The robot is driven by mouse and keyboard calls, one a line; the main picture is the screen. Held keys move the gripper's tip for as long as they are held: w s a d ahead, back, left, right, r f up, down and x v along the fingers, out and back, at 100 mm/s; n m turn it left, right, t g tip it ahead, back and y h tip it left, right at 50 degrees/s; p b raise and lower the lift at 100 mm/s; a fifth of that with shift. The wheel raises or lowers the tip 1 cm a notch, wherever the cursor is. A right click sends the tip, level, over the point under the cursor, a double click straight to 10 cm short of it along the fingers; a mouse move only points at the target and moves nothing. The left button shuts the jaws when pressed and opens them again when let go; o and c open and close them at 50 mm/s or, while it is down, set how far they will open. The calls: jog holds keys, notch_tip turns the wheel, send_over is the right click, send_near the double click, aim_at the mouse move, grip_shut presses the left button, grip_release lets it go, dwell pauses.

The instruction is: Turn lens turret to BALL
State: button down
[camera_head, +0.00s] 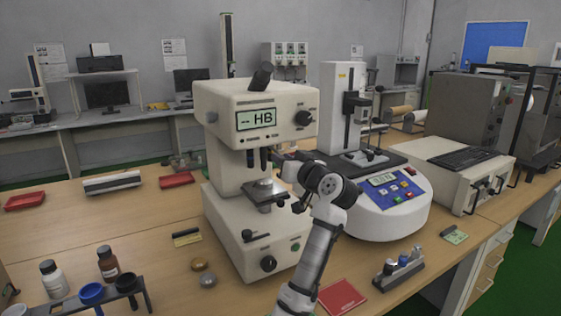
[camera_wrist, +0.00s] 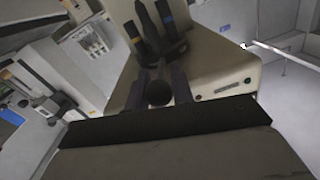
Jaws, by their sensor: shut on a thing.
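The hardness tester (camera_head: 235,100) stands on the bench with "-- HB" on its display (camera_head: 257,117). Its lens turret (camera_head: 262,155) hangs under the head, above a small stage (camera_head: 262,192). In the wrist view, dark turret barrels show, one with an orange band (camera_wrist: 133,32) and one with a blue band (camera_wrist: 166,20). My gripper (camera_wrist: 160,84) is at the turret, its two fingers shut on a dark round knob (camera_wrist: 158,94). In the head view, my wrist is right of the turret, and the fingertips are hard to make out. I cannot read any BALL marking.
A round-based instrument with a blue panel (camera_head: 395,190) stands close on the right, behind my arm. A red booklet (camera_head: 342,298) and a small lens stand (camera_head: 398,268) lie in front. Bottles (camera_head: 108,265) and a cup rack (camera_head: 122,288) are at front left.

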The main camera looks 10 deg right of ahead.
dwell(0.3)
jog(key=c, duration=1.3)
grip_release()
jog(key=b+v, duration=0.3)
jog(key=v, duration=1)
jog(key=shift+s+d, duration=0.1)
jog(key=shift+s, duration=0.25)
